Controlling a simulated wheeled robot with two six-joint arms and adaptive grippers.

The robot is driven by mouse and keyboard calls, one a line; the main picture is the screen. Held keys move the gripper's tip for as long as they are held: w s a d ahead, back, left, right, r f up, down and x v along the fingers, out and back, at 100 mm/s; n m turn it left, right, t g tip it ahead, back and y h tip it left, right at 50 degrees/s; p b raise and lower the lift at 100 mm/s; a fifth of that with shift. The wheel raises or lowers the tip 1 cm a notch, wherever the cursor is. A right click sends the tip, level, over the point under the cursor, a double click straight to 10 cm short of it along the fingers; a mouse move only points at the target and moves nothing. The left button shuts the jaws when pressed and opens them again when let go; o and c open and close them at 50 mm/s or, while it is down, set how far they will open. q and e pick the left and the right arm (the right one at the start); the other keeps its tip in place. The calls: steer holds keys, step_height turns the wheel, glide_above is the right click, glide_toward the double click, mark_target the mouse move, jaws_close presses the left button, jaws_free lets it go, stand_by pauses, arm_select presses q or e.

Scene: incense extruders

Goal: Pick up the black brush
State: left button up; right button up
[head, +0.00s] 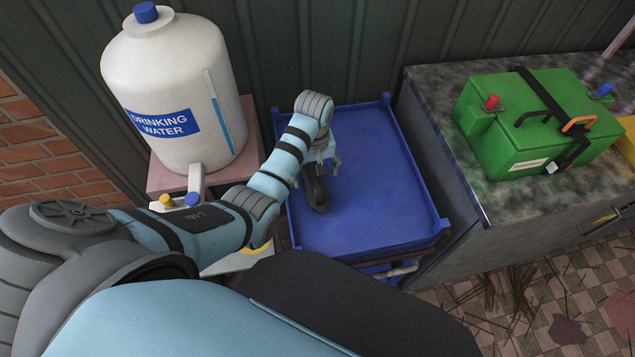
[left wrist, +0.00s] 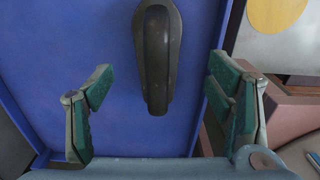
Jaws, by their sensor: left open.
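The black brush (head: 319,193) lies in the blue tray (head: 375,180), towards its left side. In the left wrist view the brush (left wrist: 157,50) shows as a dark, long, rounded shape on the blue tray floor, with its narrow end towards me. My left gripper (head: 321,167) is over the tray at the brush. In the left wrist view its green-padded fingers (left wrist: 160,88) are spread wide, one to each side of the brush's line, with gaps between. Nothing is held. In the head view the gripper hides part of the brush. My right gripper is not in view.
A large white drinking water jug (head: 165,85) stands on a pinkish stand left of the tray. A green battery-like box (head: 535,125) sits on a stone-topped counter (head: 425,85) at the right. The tray has raised rims, and its right part is clear.

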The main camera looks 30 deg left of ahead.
arm_select(q)
steer(key=f, duration=0.2)
steer(key=shift+s+a+f+b, duration=0.1)
steer(key=shift+s+f+b, duration=0.15)
steer(key=shift+f+b, duration=0.1)
steer(key=f, duration=0.1)
steer(key=w+f+b, duration=0.1)
steer(key=f, duration=0.1)
steer(key=f+b, duration=0.1)
steer(key=f, duration=0.1)
steer(key=shift+w+a+f, duration=0.1)
steer(key=shift+w+f, duration=0.15)
steer(key=shift+w, duration=0.1)
steer(key=shift+s+r, duration=0.2)
steer(key=shift+r, duration=0.05)
steer(key=c, duration=1.3)
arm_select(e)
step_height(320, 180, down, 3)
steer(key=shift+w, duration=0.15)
